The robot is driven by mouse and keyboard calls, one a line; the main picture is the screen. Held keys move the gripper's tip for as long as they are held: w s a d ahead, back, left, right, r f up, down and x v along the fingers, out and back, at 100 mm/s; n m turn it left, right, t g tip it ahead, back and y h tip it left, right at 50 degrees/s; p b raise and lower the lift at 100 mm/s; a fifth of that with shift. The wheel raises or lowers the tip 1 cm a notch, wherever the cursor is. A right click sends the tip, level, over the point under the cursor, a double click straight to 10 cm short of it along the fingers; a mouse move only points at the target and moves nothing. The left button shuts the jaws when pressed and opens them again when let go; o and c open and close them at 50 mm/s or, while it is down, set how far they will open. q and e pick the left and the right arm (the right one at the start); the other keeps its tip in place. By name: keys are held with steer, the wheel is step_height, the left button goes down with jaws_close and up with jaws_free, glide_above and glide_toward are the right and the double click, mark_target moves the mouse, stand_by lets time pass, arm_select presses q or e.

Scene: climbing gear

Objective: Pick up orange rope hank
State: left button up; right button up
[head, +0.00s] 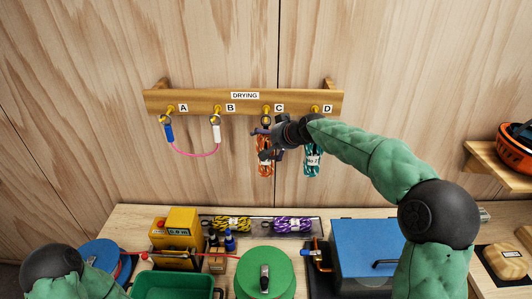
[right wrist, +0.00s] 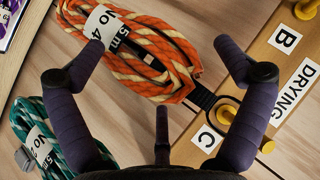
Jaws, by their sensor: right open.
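The orange rope hank (head: 264,171) hangs from hook C of the wooden drying rack (head: 205,105), partly covered by my right gripper (head: 262,144). In the right wrist view, the orange rope hank (right wrist: 165,60) has a white label reading "No 4" and "5 m", and a black loop joins its top to the hook. My right gripper (right wrist: 158,48) is open, with its purple fingers spread on either side of the hank. A gap shows between fingers and rope. My left gripper is out of view; only part of my left arm shows.
A teal rope hank (head: 313,160) hangs close by on hook D. A pink sling (head: 195,154) hangs across hooks A and B. Below, the bench holds yellow and purple hanks (head: 292,225), a green round case (head: 265,272) and a blue box (head: 365,258).

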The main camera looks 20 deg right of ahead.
steer(key=shift+c, duration=0.3)
steer(key=c, duration=1.5)
steer(key=shift+r, duration=0.1)
